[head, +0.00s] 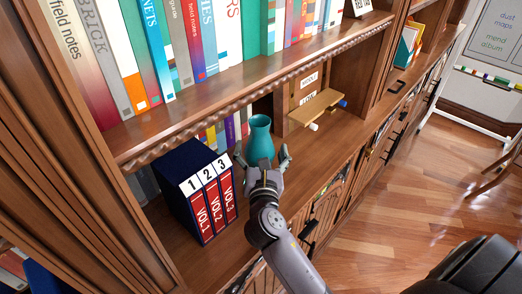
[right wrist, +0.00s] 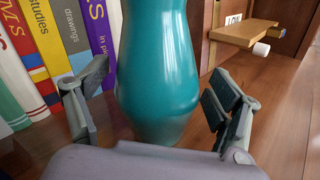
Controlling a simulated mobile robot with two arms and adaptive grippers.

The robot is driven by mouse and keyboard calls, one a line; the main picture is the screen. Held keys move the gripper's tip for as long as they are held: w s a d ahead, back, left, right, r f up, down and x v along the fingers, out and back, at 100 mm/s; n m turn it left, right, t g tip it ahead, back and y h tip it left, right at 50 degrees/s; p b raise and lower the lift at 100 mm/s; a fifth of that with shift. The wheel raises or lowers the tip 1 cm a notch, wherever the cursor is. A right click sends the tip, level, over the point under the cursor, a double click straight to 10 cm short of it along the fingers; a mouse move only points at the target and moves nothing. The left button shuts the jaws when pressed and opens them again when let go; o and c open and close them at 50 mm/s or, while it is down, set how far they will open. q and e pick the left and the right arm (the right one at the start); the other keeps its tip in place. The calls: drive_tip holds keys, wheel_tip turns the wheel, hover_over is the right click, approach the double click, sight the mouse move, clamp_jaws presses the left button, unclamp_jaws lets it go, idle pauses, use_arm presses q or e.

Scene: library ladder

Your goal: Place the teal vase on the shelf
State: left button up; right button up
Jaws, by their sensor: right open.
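The teal vase (head: 260,140) stands upright on the wooden lower shelf (head: 330,148), below the upper row of books. It also fills the middle of the right wrist view (right wrist: 158,70). My right gripper (head: 262,158) is open, with one finger on each side of the vase. In the right wrist view, gaps show between the fingers (right wrist: 158,100) and the vase, so they look apart from it. My left gripper is not in view.
A blue boxed set of red volumes (head: 206,190) stands just left of the vase. A small wooden bracket (head: 316,108) with a white knob is to the right. The upper shelf's edge (head: 240,88) overhangs behind. Shelf surface to the right is clear.

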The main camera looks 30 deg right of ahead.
drive_tip(key=b+v, duration=0.1)
drive_tip(key=v, duration=0.6)
drive_tip(key=shift+s+a, duration=0.15)
drive_tip(key=shift+s, duration=0.05)
drive_tip(key=shift+s+f, duration=0.1)
